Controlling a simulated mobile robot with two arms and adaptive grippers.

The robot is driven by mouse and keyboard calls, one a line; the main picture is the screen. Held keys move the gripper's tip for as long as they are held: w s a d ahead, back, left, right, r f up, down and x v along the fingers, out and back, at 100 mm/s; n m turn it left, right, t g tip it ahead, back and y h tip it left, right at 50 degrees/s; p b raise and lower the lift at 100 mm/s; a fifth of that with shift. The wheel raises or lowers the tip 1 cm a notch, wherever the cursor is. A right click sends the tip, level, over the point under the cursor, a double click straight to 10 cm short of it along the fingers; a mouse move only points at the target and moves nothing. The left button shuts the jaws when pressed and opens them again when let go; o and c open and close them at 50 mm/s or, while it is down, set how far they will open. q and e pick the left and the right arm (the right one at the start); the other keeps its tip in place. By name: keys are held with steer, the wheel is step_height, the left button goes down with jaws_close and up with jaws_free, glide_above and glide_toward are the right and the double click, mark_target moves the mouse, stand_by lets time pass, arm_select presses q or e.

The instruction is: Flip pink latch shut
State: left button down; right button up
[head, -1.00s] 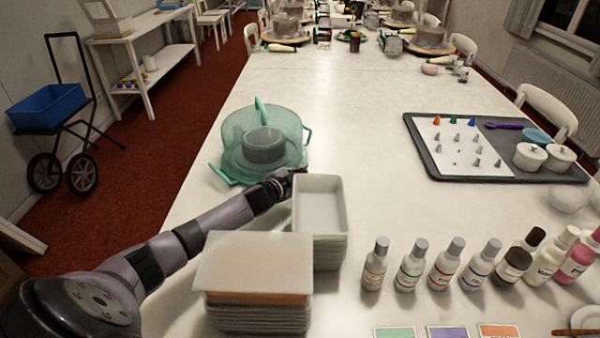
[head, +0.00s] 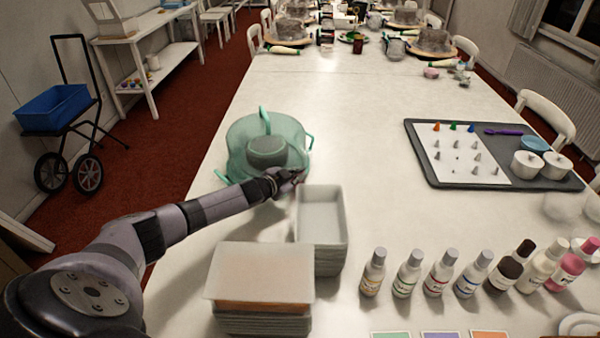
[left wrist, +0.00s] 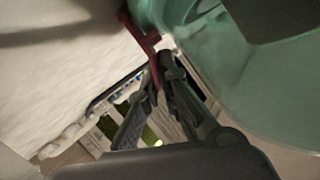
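A clear green cake carrier (head: 240,150) with a grey round cake (head: 266,152) inside stands on the table, left of the middle. Its green handle (head: 265,120) sticks up on top. My left gripper (head: 298,176) is at the carrier's near right side. In the left wrist view the carrier wall (left wrist: 225,75) fills the upper right. The pink latch (left wrist: 143,38) shows there as a dark red bar beside the wall. The fingertips (left wrist: 160,66) are drawn together at the latch's lower end; I cannot tell whether they touch it. My right gripper is not in view.
Stacked white containers (head: 322,225) stand close in front of my left gripper, with a lidded stack (head: 262,275) beside them. Several bottles (head: 409,275) line the front right. A grey tray (head: 425,165) with piping tips lies at the right. The table's middle is clear.

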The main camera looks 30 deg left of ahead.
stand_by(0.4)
arm_select(q)
steer(key=c, duration=1.8)
jaws_free()
steer(key=shift+a, duration=0.1)
steer(key=shift+s+a+r, duration=0.1)
steer(key=shift+s+r, duration=0.05)
steer(key=shift+s, duration=0.45)
steer(key=v, duration=0.5)
steer(key=shift+v, duration=0.85)
steer(key=shift+w+r, duration=0.1)
steer(key=shift+r, duration=0.05)
